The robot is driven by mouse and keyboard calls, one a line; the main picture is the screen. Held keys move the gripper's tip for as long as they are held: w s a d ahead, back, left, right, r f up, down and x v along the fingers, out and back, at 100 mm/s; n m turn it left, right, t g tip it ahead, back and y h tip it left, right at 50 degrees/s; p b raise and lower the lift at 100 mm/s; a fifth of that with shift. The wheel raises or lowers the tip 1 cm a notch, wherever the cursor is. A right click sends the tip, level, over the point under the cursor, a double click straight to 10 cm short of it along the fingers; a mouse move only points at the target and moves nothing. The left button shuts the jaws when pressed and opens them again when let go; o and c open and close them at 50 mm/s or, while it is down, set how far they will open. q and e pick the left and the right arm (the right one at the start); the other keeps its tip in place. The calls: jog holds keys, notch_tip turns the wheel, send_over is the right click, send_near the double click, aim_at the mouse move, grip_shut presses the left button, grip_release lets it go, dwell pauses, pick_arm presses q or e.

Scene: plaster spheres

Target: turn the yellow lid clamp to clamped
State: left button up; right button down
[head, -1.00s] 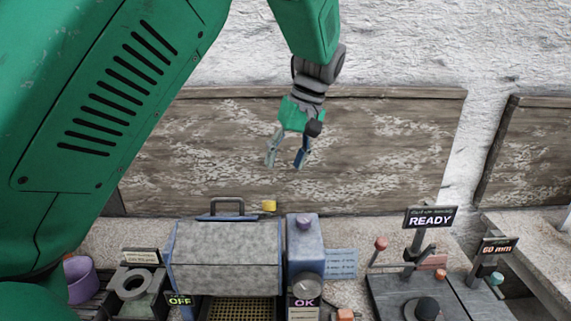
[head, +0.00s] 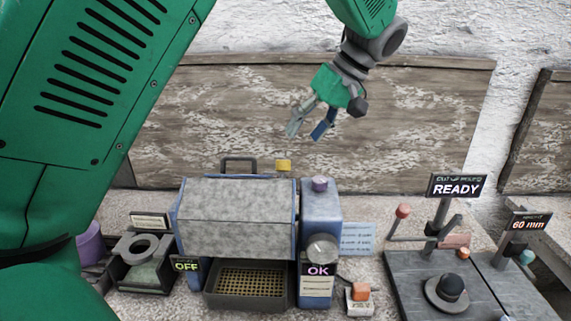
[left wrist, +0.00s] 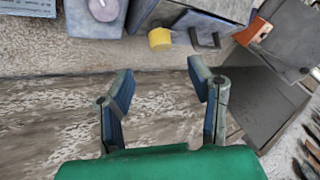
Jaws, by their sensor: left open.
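The yellow lid clamp (head: 284,165) is a small yellow block at the back edge of the grey lidded box (head: 238,215), near its right end. In the left wrist view the clamp (left wrist: 160,39) shows as a short yellow cylinder beyond the fingertips, left of a dark handle (left wrist: 205,38). My left gripper (head: 308,129) hangs above and slightly right of the clamp in the head view, apart from it. It is open and empty, with both fingers (left wrist: 160,82) spread in the left wrist view. The right gripper is not in view.
A blue unit with a purple knob (head: 320,184) stands right of the box. Further right are a READY sign (head: 457,187) and a lever with a red ball (head: 402,211). A wooden board (head: 220,130) stands behind. The space around the gripper is clear.

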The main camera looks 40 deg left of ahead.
aim_at(284, 162)
pick_arm(q)
jog(key=x, duration=0.9)
jog(key=shift+f, duration=0.15)
grip_shut()
